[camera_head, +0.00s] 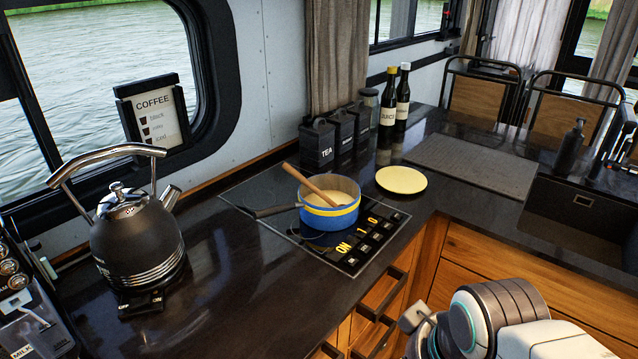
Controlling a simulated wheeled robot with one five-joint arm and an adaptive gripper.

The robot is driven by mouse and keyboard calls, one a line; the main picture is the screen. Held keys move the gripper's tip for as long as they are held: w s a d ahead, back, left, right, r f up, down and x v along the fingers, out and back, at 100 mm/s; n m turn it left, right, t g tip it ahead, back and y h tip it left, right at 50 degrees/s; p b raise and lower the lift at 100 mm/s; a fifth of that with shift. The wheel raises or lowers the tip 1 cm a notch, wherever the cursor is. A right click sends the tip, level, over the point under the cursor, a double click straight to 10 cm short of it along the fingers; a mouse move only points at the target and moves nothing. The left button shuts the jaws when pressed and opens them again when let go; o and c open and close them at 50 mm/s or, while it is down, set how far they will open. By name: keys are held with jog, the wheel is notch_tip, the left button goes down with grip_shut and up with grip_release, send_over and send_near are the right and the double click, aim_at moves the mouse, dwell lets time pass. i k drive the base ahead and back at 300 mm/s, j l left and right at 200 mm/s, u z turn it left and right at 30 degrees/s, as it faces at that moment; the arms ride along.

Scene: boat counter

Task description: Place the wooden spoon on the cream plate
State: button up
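The wooden spoon (308,184) leans in a blue and yellow saucepan (330,217). Its handle sticks up over the rim toward the upper left, and its lower end is hidden inside the pan. The cream plate (401,180) lies flat and empty on the dark counter, just right of and behind the pan. My arm shows at the lower right, in front of the wooden drawers and well apart from spoon and plate. I cannot make out my gripper's fingertips.
The pan stands on a hob (290,215), its dark handle (270,211) pointing left. A black kettle (138,240) stands at left. Dark canisters (318,145) and two bottles (402,100) stand behind the plate. A grey mat (474,165) and sink (582,215) lie to the right.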

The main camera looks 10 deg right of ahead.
aim_at(408, 183)
jog(key=i+l+u, duration=0.3)
jog(key=l, duration=0.3)
jog(key=i+l+u, duration=0.3)
jog(key=l, duration=0.35)
jog(key=i+l+u, duration=0.1)
jog(key=i+l, duration=0.1)
jog(key=i, duration=0.05)
